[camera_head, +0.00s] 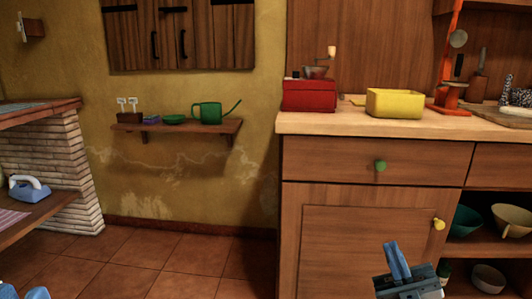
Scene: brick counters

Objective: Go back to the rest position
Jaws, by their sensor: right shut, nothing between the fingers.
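My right gripper (395,246) shows at the bottom right, in front of the lower door of the wooden counter (325,122). Its blue fingers point up and are shut, with nothing between them. At the bottom left corner only small blue parts of my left gripper (37,293) show. The rest of it is cut off by the picture's edge, so I cannot tell whether it is open.
The counter holds a red box (309,95) and a yellow container (394,103). Bowls (512,220) stand in its open shelves at right. A wall shelf (178,127) holds a green watering can (208,113). A brick counter (72,170) stands left. Tiled floor (175,262) is clear between.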

